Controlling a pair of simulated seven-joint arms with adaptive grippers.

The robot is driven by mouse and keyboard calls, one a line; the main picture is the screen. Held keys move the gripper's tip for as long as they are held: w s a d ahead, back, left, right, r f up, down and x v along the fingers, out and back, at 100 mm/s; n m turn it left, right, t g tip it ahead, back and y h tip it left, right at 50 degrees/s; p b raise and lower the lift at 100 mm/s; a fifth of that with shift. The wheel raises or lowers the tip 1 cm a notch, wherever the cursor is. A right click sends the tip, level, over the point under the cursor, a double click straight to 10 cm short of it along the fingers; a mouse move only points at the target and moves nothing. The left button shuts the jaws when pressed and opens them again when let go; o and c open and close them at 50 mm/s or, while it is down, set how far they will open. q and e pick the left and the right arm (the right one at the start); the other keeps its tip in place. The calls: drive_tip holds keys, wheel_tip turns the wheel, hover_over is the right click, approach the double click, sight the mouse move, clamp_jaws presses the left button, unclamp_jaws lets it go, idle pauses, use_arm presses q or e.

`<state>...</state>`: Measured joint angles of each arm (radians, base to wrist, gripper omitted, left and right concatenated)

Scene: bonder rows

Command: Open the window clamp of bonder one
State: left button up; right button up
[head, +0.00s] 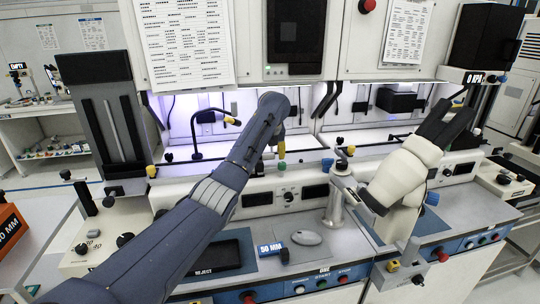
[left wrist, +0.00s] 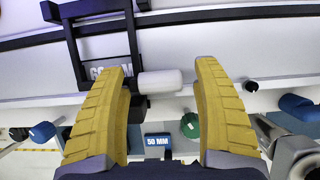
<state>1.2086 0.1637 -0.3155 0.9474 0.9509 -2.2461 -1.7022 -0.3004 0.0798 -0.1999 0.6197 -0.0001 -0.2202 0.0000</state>
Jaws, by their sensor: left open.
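My left gripper (head: 281,150) reaches down over the machine front marked ONE (head: 325,268). In the left wrist view its two yellow ribbed fingers (left wrist: 162,110) are open and wide apart. A white cylindrical handle (left wrist: 160,82) on a black mount lies in the gap between them. I see no finger closed on it. A black frame (left wrist: 102,45) with a partly hidden "MM" label stands beside it. I cannot tell for sure which part is the window clamp; the handle looks likeliest. In the head view my arm and fingers largely hide this spot. My right gripper is not in view.
A green knob (head: 282,165) sits near the fingers. A metal post (head: 335,205) and a bulky cream unit (head: 402,175) stand to the right. A blue 50 MM block (head: 270,248), a grey mouse-like object (head: 306,237) and a black REJECT tray (head: 230,254) lie in front.

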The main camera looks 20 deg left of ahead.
use_arm(q)
drive_tip(key=shift+r, duration=0.1)
drive_tip(key=c, duration=1.4)
drive_tip(key=shift+d+r, duration=0.1)
